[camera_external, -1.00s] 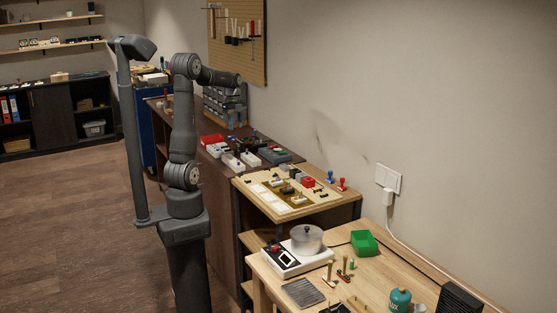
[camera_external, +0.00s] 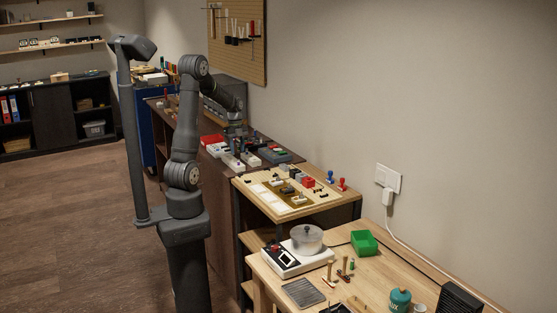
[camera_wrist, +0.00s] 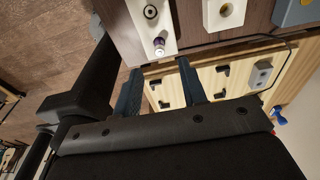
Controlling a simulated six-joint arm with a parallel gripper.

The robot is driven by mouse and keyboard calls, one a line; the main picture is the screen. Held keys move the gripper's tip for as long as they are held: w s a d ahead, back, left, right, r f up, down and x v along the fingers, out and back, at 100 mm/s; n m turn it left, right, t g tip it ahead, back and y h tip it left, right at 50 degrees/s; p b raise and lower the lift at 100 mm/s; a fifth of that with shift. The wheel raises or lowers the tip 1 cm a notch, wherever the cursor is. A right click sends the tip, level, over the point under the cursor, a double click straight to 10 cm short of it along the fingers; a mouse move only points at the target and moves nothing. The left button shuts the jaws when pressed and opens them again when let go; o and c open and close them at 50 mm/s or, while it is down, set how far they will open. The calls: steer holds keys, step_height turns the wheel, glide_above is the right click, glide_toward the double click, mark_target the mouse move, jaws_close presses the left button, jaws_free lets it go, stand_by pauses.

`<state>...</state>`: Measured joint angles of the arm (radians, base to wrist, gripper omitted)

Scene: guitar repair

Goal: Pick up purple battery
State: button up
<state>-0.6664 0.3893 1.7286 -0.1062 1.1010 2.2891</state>
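The purple battery (camera_wrist: 159,44) stands on the end of a long white block (camera_wrist: 138,12) in the wrist view. The battery shows just beyond the fingertips, roughly in line with the gap. In the external view my gripper (camera_external: 236,140) hangs over the dark workbench, above the white blocks. I cannot make out the battery clearly there.
Other white and grey blocks stand close by on the dark bench, including a second white block (camera_wrist: 224,12). A light wooden board (camera_external: 262,197) with small parts lies nearer the camera. A red bin (camera_external: 212,140) stands left of my gripper.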

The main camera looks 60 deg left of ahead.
mark_target(238, 164)
steer(key=shift+d+f, duration=0.2)
steer(key=shift+f, duration=2.55)
jaws_close()
